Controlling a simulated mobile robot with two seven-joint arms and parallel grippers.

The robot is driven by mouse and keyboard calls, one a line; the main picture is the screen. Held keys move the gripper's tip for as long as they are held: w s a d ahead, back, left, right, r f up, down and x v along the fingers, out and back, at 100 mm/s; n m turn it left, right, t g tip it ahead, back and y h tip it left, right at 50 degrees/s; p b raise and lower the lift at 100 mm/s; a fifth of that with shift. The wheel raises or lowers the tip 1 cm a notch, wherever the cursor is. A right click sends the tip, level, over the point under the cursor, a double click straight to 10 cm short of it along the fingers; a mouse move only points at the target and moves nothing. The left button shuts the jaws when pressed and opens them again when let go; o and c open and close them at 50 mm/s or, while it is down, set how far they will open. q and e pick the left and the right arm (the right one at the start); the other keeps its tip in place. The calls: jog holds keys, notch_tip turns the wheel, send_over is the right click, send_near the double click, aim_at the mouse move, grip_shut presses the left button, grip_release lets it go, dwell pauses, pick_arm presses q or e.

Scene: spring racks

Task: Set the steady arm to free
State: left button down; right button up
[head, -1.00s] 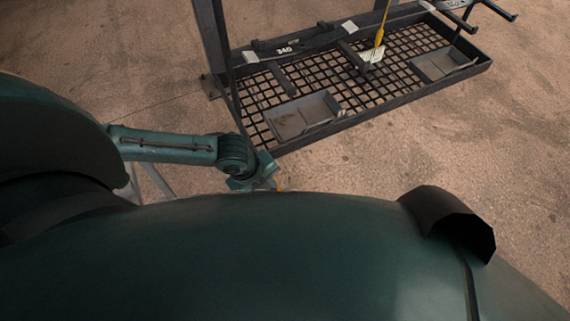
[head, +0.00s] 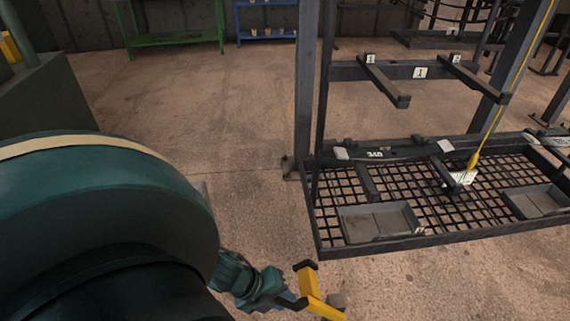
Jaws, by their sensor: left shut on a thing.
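My left gripper (head: 290,301) is at the bottom of the head view, at the end of my green arm. The lower part is cut off by the frame, and I cannot tell whether this bar is the steady arm. A yellow cable (head: 525,62) hangs at the right, with a yellow end piece (head: 474,160) above a white tag (head: 461,178). My right gripper is out of view.
A dark rack (head: 307,85) with a mesh base (head: 405,183) stands ahead right. Two grey trays (head: 378,222) (head: 535,202) sit on the mesh. Prongs (head: 385,82) jut forward above. Green (head: 175,40) and blue (head: 265,36) benches stand behind. Floor at centre left is clear.

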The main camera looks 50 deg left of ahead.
pick_arm(q)
jog(key=shift+a, duration=0.1)
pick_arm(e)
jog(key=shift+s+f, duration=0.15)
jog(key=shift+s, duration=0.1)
pick_arm(q)
jog(key=c, duration=1.2)
grip_release()
jog(key=shift+o, duration=0.2)
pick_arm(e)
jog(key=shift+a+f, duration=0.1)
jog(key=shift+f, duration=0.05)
pick_arm(q)
jog(key=shift+s+r, duration=0.15)
jog(key=shift+r, duration=0.05)
jog(key=p+v, duration=0.4)
jog(key=v, duration=0.8)
jog(key=shift+r, duration=0.25)
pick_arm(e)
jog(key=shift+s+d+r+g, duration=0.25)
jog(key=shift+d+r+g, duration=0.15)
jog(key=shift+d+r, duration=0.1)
pick_arm(q)
jog(key=shift+s+a, duration=0.1)
jog(key=shift+c, duration=0.2)
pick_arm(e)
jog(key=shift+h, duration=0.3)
